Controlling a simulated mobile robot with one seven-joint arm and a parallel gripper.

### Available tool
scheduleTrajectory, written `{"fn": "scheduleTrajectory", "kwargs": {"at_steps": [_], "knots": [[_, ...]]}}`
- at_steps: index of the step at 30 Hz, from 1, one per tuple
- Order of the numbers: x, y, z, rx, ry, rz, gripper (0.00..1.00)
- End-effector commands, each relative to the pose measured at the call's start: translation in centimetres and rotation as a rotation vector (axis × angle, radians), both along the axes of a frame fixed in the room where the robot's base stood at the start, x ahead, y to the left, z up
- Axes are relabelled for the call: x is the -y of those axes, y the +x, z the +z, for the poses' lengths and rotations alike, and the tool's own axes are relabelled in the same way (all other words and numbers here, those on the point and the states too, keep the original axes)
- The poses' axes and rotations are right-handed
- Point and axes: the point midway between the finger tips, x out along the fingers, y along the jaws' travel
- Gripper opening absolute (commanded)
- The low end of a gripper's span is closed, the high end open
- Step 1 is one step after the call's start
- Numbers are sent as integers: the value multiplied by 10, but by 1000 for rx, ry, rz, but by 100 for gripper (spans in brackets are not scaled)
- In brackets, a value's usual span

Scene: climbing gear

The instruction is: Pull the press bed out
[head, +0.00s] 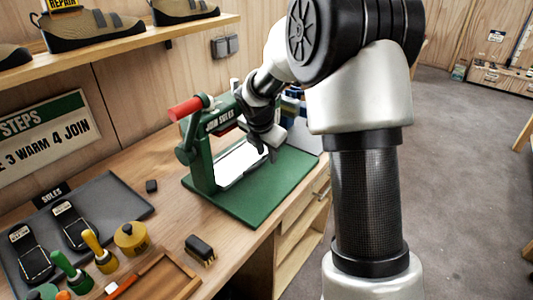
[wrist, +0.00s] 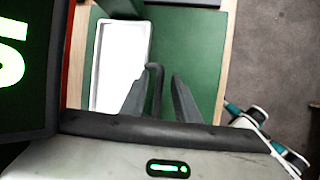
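The green press (head: 205,150), lettered "JOIN SOLES" and with a red lever grip (head: 186,108), stands on its green base plate (head: 285,178) on the bench. Its bed, a white tray with a raised rim (head: 240,165), shows low in the press; it also shows in the wrist view (wrist: 120,62). My gripper (head: 268,156) is over the bed's right end. In the wrist view my gripper (wrist: 160,85) has its two fingers apart, with a dark upright bar (wrist: 156,88) between them, nearer the left finger. The bar looks like the bed's handle; I cannot tell whether a finger touches it.
A grey tray (head: 130,205) with soles, several tools with coloured handles, a yellow round tin (head: 131,238) and a black brush (head: 200,248) lie at the left front. A shelf (head: 130,45) with shoes hangs above. Open floor (head: 455,180) is to the right.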

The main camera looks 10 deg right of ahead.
Motion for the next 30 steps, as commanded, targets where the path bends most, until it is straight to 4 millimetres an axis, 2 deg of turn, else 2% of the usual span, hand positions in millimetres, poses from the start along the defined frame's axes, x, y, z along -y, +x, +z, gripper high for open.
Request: {"fn": "scheduleTrajectory", "kwargs": {"at_steps": [6,11,20,23,30], "knots": [[0,0,0,0,0,0,27],[0,0,0,0,0,-1,0],[4,-4,1,0,0,-2,0],[15,-17,3,-3,-1,-5,0],[61,-73,6,-4,-1,-8,0]]}}
